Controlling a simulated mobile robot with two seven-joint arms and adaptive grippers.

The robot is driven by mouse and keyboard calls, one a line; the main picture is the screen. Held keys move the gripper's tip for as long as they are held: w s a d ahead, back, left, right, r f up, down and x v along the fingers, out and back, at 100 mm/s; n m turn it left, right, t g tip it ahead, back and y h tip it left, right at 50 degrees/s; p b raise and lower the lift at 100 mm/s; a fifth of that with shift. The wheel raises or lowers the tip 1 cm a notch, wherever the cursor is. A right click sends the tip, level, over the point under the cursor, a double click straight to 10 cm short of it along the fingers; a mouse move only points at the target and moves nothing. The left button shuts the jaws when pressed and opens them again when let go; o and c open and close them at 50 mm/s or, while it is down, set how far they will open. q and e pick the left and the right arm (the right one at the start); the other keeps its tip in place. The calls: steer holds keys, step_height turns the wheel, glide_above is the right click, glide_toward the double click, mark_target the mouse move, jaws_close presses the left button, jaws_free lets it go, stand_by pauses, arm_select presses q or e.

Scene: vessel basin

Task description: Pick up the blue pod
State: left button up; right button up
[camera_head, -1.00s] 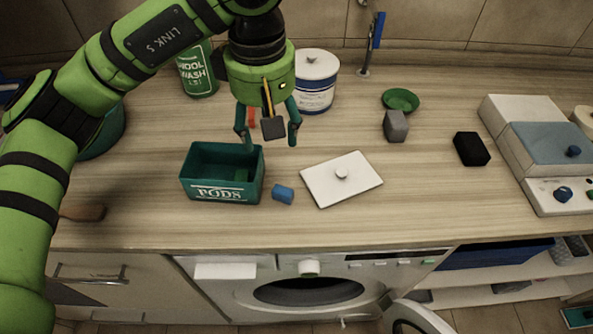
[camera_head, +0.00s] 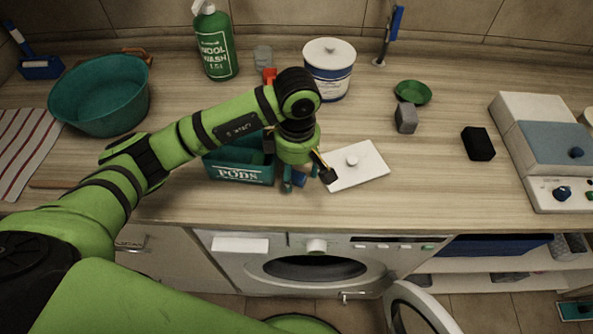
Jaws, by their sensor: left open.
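The small blue pod (camera_head: 299,179) lies on the counter between the teal PODS box (camera_head: 240,173) and the white lid (camera_head: 362,168). My left gripper (camera_head: 302,184) is low over the pod, pointing down, with its fingers around it. The gripper is open, and its fingers and wrist partly hide the pod. I cannot tell whether a finger touches it. My left forearm hides part of the PODS box. The right gripper is not in view.
A teal basin (camera_head: 103,100), green wool wash bottle (camera_head: 214,45) and white tub (camera_head: 329,70) stand behind. A grey block (camera_head: 405,118), green dish (camera_head: 413,92) and black block (camera_head: 478,144) are to the right. The washing machine (camera_head: 318,269) is below the counter, its door open.

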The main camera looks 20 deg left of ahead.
arm_select(q)
steer(key=shift+f, duration=0.4)
steer(key=c, duration=1.1)
steer(key=shift+o, duration=0.2)
steer(key=shift+r, duration=0.1)
